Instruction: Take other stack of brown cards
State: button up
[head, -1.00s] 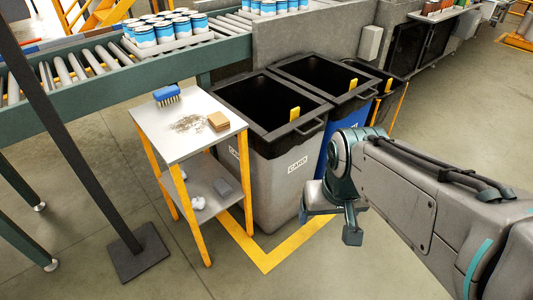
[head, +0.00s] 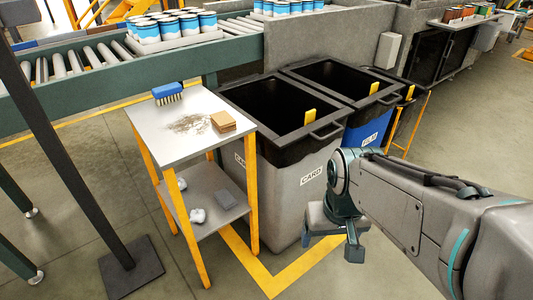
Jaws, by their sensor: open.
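A small stack of brown cards (head: 222,122) lies on the right part of the top of a small table (head: 172,151) with yellow legs. I see only this one brown stack. My gripper (head: 329,250) hangs low at the right, in front of the bin marked CARD. It is open, and nothing shows between its fingers. It is apart from the table and the cards, well to their right.
A blue brush (head: 168,93) and scattered crumbs lie on the table top. A dark post (head: 70,150) rises at left.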

aim_at(222, 121)
jog(key=u, duration=2.45)
jog(key=i, duration=1.6)
jog(key=z, duration=3.1)
